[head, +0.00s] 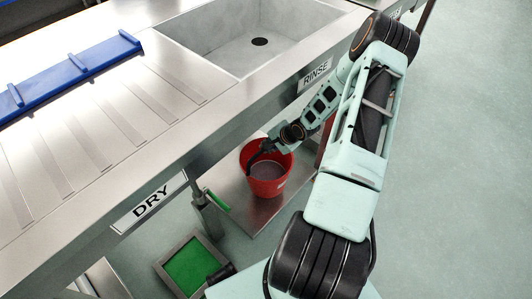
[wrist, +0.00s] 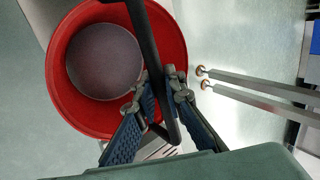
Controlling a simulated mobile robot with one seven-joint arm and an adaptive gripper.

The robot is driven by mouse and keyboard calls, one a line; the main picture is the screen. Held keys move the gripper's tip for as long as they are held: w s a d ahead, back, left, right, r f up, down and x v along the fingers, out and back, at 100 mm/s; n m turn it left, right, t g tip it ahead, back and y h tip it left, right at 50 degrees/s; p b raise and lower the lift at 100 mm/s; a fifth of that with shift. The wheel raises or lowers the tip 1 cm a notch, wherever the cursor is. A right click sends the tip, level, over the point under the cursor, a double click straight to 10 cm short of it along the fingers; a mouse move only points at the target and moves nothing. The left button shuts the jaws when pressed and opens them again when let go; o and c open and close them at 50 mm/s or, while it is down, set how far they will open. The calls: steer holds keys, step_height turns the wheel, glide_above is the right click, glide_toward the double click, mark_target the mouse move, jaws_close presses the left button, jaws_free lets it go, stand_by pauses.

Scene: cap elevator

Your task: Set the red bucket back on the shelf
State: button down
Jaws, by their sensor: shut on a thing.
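The red bucket (head: 268,187) is upright under the counter, over the low steel shelf (head: 237,206). I cannot tell whether its base touches the shelf. In the wrist view, the bucket (wrist: 64,103) shows its open top and a dark grey-purple inside bottom. My gripper (wrist: 158,98) is shut on the bucket's black handle (wrist: 146,42), which runs between the blue-padded fingers. In the head view, my gripper (head: 262,148) is at the bucket's rim, partly hidden by my arm.
The steel counter with a sink (head: 252,44) and RINSE and DRY signs overhangs the shelf. A counter leg with a green lever (head: 218,200) stands left of the bucket. A green-bottomed tray (head: 190,267) lies lower left. Floor at right is clear.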

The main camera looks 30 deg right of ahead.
step_height(320, 180, down, 6)
steer(key=w+d+b, duration=0.1)
steer(key=w+b, duration=0.1)
steer(key=w, duration=0.1)
steer(key=shift+d, duration=0.15)
steer(key=c, duration=2.4)
jaws_free()
steer(key=shift+s+f, duration=0.2)
steer(key=shift+s, duration=0.05)
steer(key=o, duration=0.4)
steer(key=shift+r, duration=0.1)
steer(key=p+v, duration=0.4)
steer(key=v, duration=0.8)
steer(key=shift+p, duration=0.3)
